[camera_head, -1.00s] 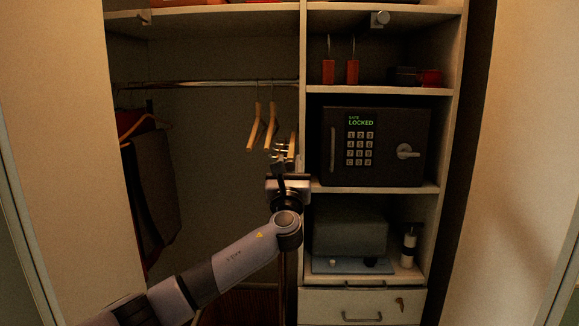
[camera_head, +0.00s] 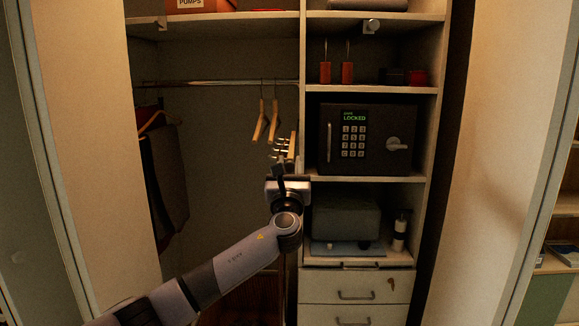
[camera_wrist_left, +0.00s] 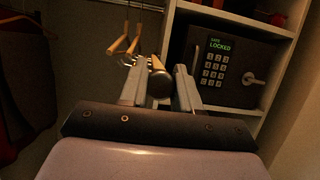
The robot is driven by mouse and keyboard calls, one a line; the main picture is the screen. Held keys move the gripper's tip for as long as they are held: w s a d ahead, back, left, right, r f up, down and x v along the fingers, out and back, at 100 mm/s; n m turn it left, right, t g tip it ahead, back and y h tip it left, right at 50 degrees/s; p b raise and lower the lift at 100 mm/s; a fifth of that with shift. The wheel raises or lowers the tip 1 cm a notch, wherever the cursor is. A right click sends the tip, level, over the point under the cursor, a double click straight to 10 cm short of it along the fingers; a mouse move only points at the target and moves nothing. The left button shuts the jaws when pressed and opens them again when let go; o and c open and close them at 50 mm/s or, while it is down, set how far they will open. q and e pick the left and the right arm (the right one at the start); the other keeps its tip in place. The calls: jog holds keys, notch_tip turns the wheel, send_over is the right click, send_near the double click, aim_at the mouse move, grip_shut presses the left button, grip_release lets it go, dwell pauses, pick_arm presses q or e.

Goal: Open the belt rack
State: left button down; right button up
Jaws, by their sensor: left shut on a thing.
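The belt rack (camera_head: 285,149) is a narrow bar with a row of small metal hooks, beside the upright partition in the middle of the closet. My left gripper (camera_head: 287,172) is at its near end. The gripper body hides part of the rack's near end in the head view. My right gripper is in neither view.
Wooden hangers (camera_head: 266,122) hang from the rail (camera_head: 215,83) just left of the rack. A dark safe (camera_head: 367,138) reading LOCKED stands on the shelf to the right. A dark garment (camera_head: 166,175) hangs at the left. Drawers (camera_head: 356,287) are below right.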

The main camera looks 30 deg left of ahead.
pick_arm(q)
jog(key=shift+s+d+r, duration=0.1)
jog(key=shift+s+r, duration=0.05)
jog(key=c, duration=0.9)
grip_release()
jog(key=shift+o, duration=0.2)
jog(key=shift+s, duration=0.1)
jog(key=shift+s+d+f, duration=0.2)
jog(key=shift+f, duration=0.05)
jog(key=b+v, duration=0.1)
jog(key=v, duration=0.5)
jog(key=shift+s, duration=0.15)
jog(key=shift+d, duration=0.1)
